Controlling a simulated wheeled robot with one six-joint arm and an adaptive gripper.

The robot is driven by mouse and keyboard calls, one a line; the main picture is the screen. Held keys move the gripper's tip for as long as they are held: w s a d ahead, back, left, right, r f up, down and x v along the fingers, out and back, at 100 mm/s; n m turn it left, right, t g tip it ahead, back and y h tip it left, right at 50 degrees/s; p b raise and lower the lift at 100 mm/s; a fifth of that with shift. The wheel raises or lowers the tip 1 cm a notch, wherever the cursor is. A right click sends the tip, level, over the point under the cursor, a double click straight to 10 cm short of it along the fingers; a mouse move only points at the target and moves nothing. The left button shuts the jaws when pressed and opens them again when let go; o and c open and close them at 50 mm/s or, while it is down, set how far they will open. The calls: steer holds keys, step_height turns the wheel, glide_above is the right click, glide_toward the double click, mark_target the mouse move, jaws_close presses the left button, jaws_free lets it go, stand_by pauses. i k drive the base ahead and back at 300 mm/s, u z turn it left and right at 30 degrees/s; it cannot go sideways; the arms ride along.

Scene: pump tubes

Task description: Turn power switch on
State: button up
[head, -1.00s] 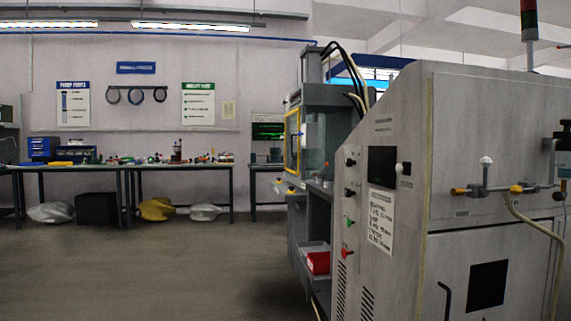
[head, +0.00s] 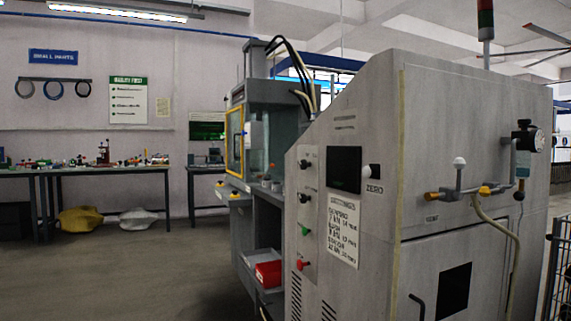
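A large grey machine (head: 420,130) fills the right half of the head view. A narrow control strip on its near-left face carries an upper black knob (head: 304,164), a second black knob (head: 303,198), a green button (head: 305,231) and a red button (head: 301,264). A black screen (head: 344,169) sits right of the strip, with a pale knob (head: 366,171) beside it, above the word ZERO. Which control is the power switch, and its setting, I cannot tell. My gripper is not in view.
A printed notice (head: 342,229) is below the screen. Valves and a hose (head: 500,225) stick out on the machine's right face. A red bin (head: 268,274) sits on a low shelf at its left. A wire rack (head: 560,268) stands far right.

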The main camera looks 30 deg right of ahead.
mark_target(305, 164)
steer(key=i, duration=1.15)
steer(key=z, duration=0.15)
